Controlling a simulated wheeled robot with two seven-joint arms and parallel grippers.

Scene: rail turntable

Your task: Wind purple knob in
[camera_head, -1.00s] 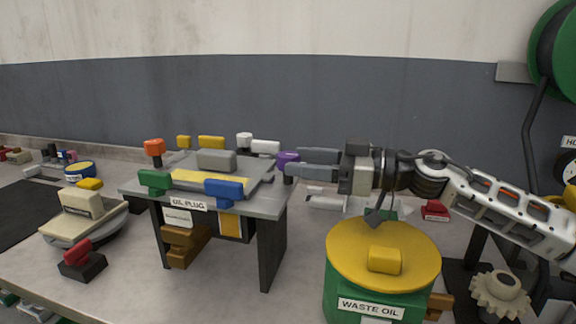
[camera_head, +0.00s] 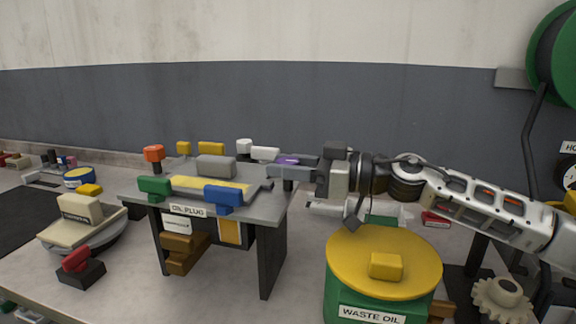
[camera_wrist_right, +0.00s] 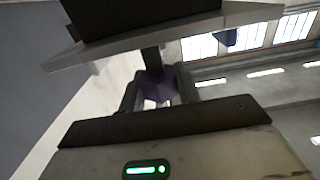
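The purple knob (camera_head: 288,159) is at the right side of the grey-topped oil plug stand (camera_head: 262,205). My right gripper (camera_head: 284,170) reaches in from the right, with its fingers around the knob. The near finger hides most of the knob in the head view. In the right wrist view the purple knob (camera_wrist_right: 157,84) sits between the two fingers (camera_wrist_right: 158,92) and nearly fills the gap, below a dark stem. I cannot tell whether the fingers press on it. My left gripper is out of view.
Orange (camera_head: 153,153), green (camera_head: 154,186), blue (camera_head: 223,194), white and yellow knobs surround the stand's top. The green waste oil drum with a yellow lid (camera_head: 352,262) stands below my right forearm. A red-handled block (camera_head: 80,265) lies front left.

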